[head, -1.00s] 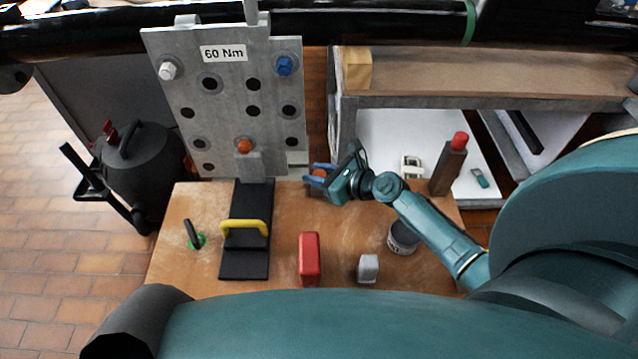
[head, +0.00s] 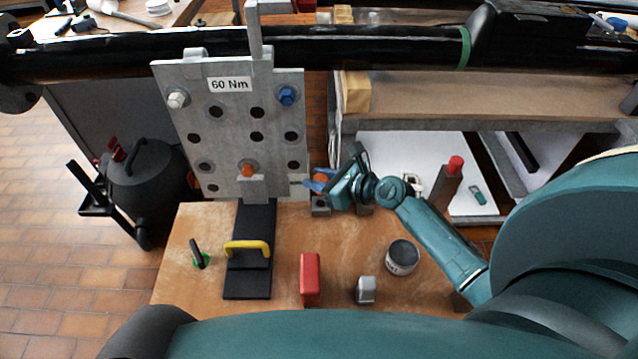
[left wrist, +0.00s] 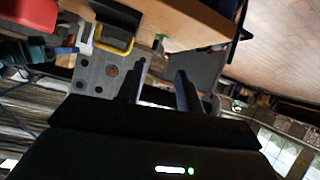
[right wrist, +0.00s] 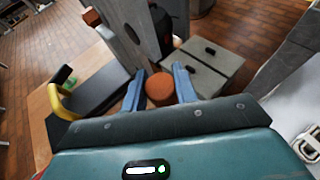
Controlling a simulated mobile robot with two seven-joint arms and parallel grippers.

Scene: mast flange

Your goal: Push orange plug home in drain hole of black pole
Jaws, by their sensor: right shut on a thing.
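The black pole (head: 380,48) runs level across the top of the head view, behind the grey flange plate (head: 217,130). A green band (head: 464,48) circles it. I cannot make out its drain hole. My right gripper (head: 316,181) is just right of the plate's lower right edge, below the pole and apart from it. It is shut on the orange plug (head: 321,178). In the right wrist view the plug's round orange face (right wrist: 160,89) sits between the blue fingers (right wrist: 160,86). My left gripper (left wrist: 158,85) shows only in its wrist view, fingers apart and empty.
An orange bolt head (head: 247,170) sits low on the plate. The wooden table (head: 205,282) holds a black base with a yellow handle (head: 247,247), a red block (head: 310,279) and a grey can (head: 402,257). A red-topped post (head: 447,187) stands right of my gripper.

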